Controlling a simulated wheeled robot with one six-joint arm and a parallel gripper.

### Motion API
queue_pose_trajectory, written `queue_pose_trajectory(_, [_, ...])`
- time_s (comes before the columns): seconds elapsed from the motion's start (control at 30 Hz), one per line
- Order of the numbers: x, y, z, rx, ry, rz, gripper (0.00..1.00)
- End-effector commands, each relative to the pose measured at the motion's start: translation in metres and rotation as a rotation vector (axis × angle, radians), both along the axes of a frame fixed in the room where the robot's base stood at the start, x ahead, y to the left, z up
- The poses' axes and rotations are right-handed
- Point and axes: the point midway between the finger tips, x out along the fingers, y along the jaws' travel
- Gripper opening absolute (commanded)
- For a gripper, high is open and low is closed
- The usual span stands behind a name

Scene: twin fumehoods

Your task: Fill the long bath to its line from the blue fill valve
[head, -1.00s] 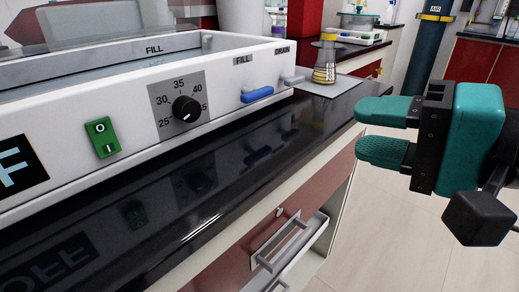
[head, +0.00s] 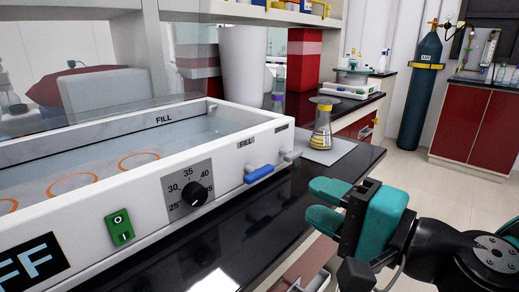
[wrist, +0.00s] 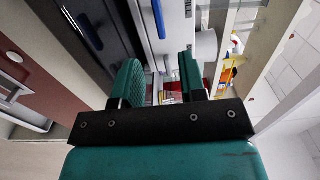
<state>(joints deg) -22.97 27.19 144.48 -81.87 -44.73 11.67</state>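The long white bath (head: 140,205) stands on the black bench at the left. Water (head: 130,150) inside has its surface below the dark line marked FILL (head: 165,119) on the back inner wall; the exact gap is hard to judge. Orange rings show through the water. The blue fill valve (head: 260,173) sits under its FILL label on the front panel, its handle lying roughly along the panel. It also shows in the wrist view (wrist: 159,20). My teal gripper (head: 318,205) is open and empty, right of the valve and apart from it, beyond the bench's front edge.
The grey drain valve (head: 290,156) sits right of the blue one. A flask with yellow liquid (head: 321,130) stands on a grey mat near the bench's end. A dial (head: 193,193) and green switch (head: 119,227) are on the panel. Open floor lies at the right.

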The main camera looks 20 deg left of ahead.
Motion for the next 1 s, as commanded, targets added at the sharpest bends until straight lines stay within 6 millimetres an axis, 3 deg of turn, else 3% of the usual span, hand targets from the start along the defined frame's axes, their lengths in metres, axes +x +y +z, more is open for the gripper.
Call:
queue_pose_trajectory(0.1, [0.007,0.017,0.007,-0.004,0.004,0.001,0.38])
queue_pose_trajectory(0.53, [0.037,0.093,0.004,-0.003,-0.002,0.001,0.38])
queue_pose_trajectory(0.73, [0.044,0.109,0.0,-0.003,0.0,-0.001,0.38])
queue_pose_trajectory(1.0, [0.046,0.111,-0.001,-0.002,0.0,-0.002,0.38])
